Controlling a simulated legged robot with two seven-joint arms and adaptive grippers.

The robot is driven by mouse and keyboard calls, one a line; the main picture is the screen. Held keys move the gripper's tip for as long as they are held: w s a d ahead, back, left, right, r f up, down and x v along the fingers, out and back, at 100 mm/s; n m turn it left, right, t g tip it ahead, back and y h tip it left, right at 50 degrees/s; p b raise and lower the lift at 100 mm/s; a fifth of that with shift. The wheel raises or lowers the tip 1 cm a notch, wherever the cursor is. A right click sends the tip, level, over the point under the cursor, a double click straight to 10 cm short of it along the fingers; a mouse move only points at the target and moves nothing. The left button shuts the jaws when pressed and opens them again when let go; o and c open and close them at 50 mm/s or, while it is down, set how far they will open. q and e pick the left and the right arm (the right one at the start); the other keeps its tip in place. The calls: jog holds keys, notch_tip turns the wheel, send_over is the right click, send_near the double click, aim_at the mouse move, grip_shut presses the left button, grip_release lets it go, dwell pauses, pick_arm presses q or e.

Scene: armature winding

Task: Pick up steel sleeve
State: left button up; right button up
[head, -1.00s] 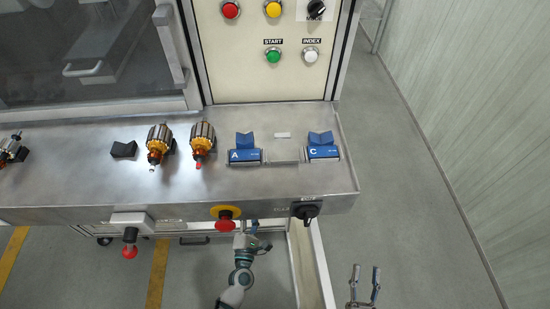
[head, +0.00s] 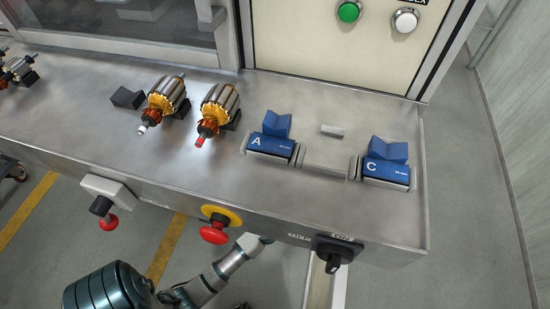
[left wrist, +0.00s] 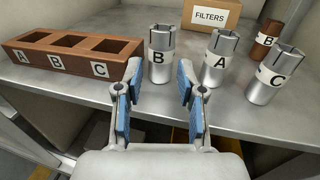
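Steel sleeves stand upright on a grey metal surface in the left wrist view: silver slotted cylinders with white labels, B (left wrist: 161,57), A (left wrist: 219,60) and C (left wrist: 272,78). My left gripper (left wrist: 160,78) is open, its blue-padded fingertips pointing toward sleeve B. B's lower part shows between the tips; I cannot tell whether it is inside the grasp or just beyond. A and C stand to the right of the fingers. In the head view my arm (head: 216,276) comes in from the lower left below the bench front; its fingers are not clear. My right gripper is not in view.
A brown rack (left wrist: 70,60) marked A, B, C stands left of the sleeves. A brown B cylinder (left wrist: 266,46) and a FILTERS box (left wrist: 211,15) stand behind. The head view's bench (head: 330,225) holds armatures (head: 215,108) and blue blocks A (head: 271,146) and C (head: 386,172).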

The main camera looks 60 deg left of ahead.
pick_arm(q)
jog(key=shift+w+a, duration=0.35)
jog(key=b+x, duration=0.2)
jog(key=x, duration=0.2)
jog(key=shift+w, duration=0.15)
jog(key=shift+a+r, duration=0.1)
jog(key=shift+a, duration=0.25)
jog(key=shift+d, duration=0.15)
grip_shut()
jog(key=shift+d+r, duration=0.1)
jog(key=shift+r, duration=0.05)
